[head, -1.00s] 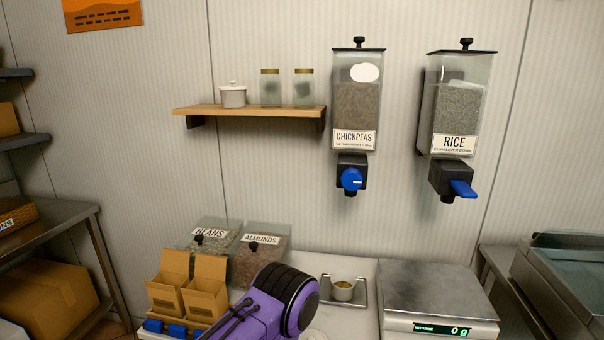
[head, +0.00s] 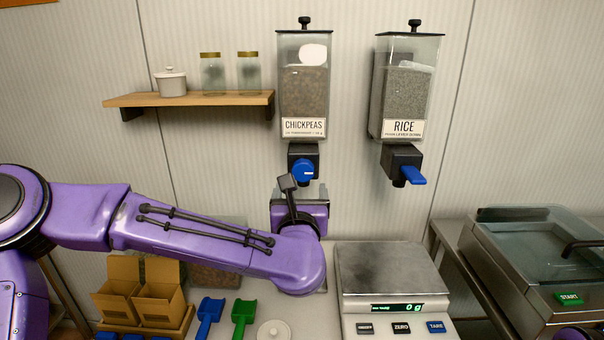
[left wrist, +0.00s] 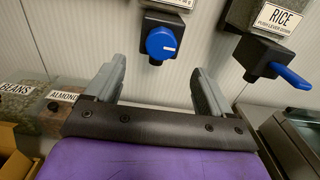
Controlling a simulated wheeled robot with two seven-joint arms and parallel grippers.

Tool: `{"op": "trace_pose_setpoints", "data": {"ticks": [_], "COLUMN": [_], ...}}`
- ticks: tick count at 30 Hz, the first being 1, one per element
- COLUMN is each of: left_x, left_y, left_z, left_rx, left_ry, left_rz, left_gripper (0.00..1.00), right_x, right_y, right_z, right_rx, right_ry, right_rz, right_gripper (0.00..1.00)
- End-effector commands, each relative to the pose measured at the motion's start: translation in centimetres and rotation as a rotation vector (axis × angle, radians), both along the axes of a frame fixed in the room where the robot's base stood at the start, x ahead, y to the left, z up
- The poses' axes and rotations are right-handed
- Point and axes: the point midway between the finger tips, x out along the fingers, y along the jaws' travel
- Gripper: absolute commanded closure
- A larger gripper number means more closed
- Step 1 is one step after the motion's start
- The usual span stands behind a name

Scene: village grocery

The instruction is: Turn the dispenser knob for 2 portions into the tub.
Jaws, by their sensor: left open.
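The chickpeas dispenser (head: 303,95) hangs on the wall, with a round blue knob (head: 304,171) on its black outlet. The knob's white mark looks about level. The knob also shows in the left wrist view (left wrist: 162,43), ahead of and between my fingertips. My left gripper (head: 302,190) is open and empty, pointing up at the wall just below and in front of the knob. It also shows in the left wrist view (left wrist: 160,82), with no visible contact with the knob. The tub below the outlet is hidden behind my left arm. My right gripper is out of view.
A rice dispenser (head: 405,90) with a blue lever (head: 413,176) hangs to the right. Below it stands a scale (head: 392,270) reading 0 g. A wooden shelf (head: 190,99) with jars is at left.

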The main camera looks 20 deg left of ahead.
Motion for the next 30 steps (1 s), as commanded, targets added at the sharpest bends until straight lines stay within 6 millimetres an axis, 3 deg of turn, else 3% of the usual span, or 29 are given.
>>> {"op": "trace_pose_setpoints", "data": {"ticks": [15, 25, 26, 30], "left_x": [9.1, 9.9, 9.9, 9.9], "left_y": [2.5, 2.7, 2.7, 2.7], "left_z": [0.3, -0.1, -0.1, -0.1], "left_rx": [-0.001, 0.000, 0.000, 0.001], "left_ry": [0.000, 0.000, 0.000, 0.000], "left_rz": [-0.002, -0.004, -0.004, -0.003], "left_gripper": [0.18, 0.18, 0.21, 0.67], "right_x": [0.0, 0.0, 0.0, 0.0], "right_y": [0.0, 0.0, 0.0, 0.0], "right_z": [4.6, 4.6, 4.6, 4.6], "right_rx": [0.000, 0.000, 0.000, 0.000], "right_ry": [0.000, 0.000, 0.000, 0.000], "right_rz": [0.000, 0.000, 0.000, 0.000], "right_gripper": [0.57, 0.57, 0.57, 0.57]}}
